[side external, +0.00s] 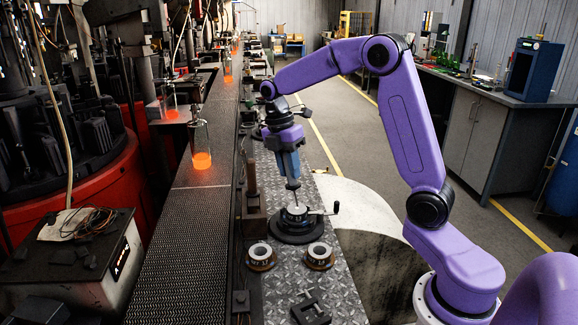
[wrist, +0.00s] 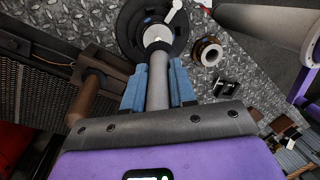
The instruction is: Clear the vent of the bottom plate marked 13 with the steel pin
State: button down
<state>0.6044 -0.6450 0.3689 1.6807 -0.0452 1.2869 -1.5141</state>
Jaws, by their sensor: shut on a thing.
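My gripper (side external: 292,184) is shut on the steel pin, and its blue fingers stand on both sides of the pin's thick grey handle (wrist: 157,92) in the wrist view. The pin points down over a pale round plate (side external: 295,211) on a dark round stand (side external: 290,236) with a side crank (side external: 334,208). The plate also shows beyond the handle in the wrist view (wrist: 156,34). I cannot tell whether the tip touches the plate or is in a vent. Two ring-shaped pieces, a left one (side external: 261,253) and a right one (side external: 319,254), sit in front of the stand. No number is readable.
A brown post (side external: 252,190) stands close left of the stand, beside the conveyor (side external: 187,240) carrying a glowing bottle (side external: 201,150). A small black fixture (side external: 310,309) lies at the front of the tread-plate bench (side external: 345,290). A large pale drum (side external: 365,215) is to the right.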

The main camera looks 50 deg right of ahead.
jog(key=shift+f, duration=0.55)
dwell(1.2)
jog(key=shift+r, duration=3.6)
